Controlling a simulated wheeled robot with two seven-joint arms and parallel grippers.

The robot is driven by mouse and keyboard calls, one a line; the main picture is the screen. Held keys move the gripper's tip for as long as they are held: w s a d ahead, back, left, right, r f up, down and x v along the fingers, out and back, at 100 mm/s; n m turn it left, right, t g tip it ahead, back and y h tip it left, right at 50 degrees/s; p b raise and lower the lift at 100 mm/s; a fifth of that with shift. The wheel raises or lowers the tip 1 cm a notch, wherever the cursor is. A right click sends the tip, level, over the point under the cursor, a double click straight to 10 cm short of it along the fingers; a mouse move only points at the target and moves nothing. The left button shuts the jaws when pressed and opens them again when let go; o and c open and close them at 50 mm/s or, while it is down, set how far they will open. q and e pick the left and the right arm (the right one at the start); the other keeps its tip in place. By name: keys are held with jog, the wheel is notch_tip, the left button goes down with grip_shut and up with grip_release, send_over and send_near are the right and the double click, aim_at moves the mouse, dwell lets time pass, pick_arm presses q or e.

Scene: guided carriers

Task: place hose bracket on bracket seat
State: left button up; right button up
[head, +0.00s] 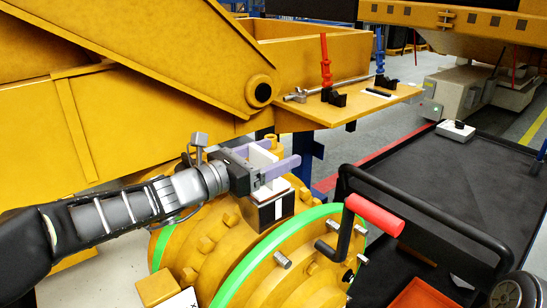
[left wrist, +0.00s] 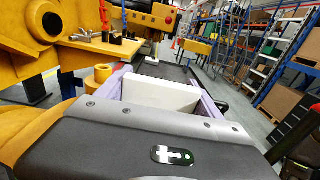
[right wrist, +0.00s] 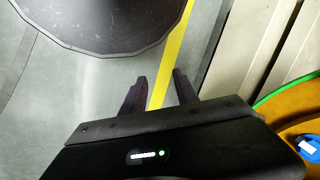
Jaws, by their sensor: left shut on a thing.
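My left gripper (head: 277,170), with pale lilac fingers, is shut on a white block-like piece, which I take as the hose bracket (head: 264,154). The bracket also shows between the fingers in the left wrist view (left wrist: 160,94). Directly below is a black block with a white stripe (head: 266,216), which I take as the bracket seat, on top of the yellow flanged housing. A pale plate with a reddish edge lies between the fingers and this block. The fingers hide whether bracket and seat touch. My right gripper (right wrist: 160,92) shows only in the right wrist view, open and empty above the floor.
A yellow shelf (head: 360,104) with red and blue upright tools stands behind. A green-rimmed flange (head: 262,250) and a red-gripped handle (head: 374,215) are in front and to the right. A black-railed cart deck (head: 460,180) lies right, with an orange tray (head: 420,294).

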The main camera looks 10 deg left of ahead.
pick_arm(q)
jog(key=o, duration=2.1)
jog(key=shift+f, duration=0.1)
jog(key=shift+s, duration=0.1)
jog(key=v, duration=1.2)
jog(key=shift+b, duration=0.35)
